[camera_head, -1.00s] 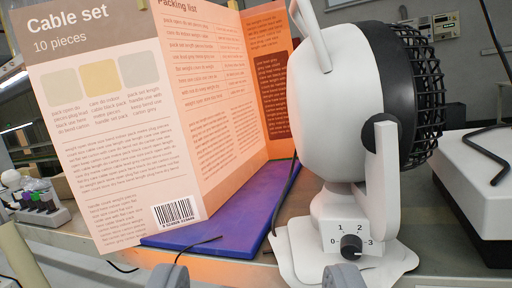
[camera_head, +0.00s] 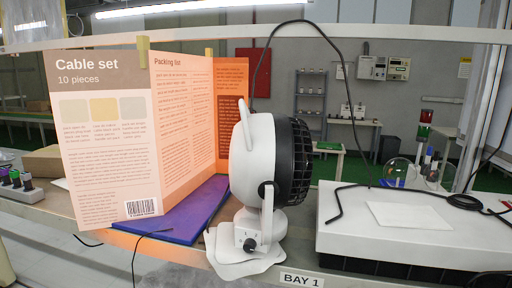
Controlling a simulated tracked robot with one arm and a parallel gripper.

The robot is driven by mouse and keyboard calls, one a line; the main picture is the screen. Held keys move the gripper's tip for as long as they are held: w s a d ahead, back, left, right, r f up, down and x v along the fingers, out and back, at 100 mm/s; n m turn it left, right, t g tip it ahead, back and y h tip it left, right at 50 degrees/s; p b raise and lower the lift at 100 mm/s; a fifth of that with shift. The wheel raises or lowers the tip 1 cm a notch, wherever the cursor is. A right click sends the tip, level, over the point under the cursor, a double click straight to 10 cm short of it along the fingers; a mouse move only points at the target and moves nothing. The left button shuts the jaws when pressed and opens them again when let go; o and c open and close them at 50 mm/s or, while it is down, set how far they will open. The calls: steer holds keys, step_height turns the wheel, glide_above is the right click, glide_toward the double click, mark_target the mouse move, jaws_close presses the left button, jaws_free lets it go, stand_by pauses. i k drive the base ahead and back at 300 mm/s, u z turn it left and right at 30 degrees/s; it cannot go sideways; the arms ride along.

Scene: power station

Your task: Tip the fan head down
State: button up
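A white fan (camera_head: 259,180) stands on the bench in the middle of the view. Its head (camera_head: 252,157) is roughly upright, and the black wire grille (camera_head: 294,160) faces right. A thin handle (camera_head: 243,118) rises at the upper back of the head. A black dial (camera_head: 249,245) is on the base (camera_head: 243,262). Nothing touches the fan head from my side. My gripper does not show in the view now.
An open "Cable set" card (camera_head: 105,150) stands left of and behind the fan, by a purple-blue slab (camera_head: 190,212). A white box (camera_head: 345,230) with black cables is at the right. A thin black cable (camera_head: 262,60) arches above the fan. The bench edge bears a "BAY 1" label (camera_head: 302,281).

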mark_target(263, 146)
steer(key=u, duration=0.85)
steer(key=k, duration=0.8)
steer(key=z, duration=0.75)
steer(key=i, duration=1)
steer(key=u, duration=0.05)
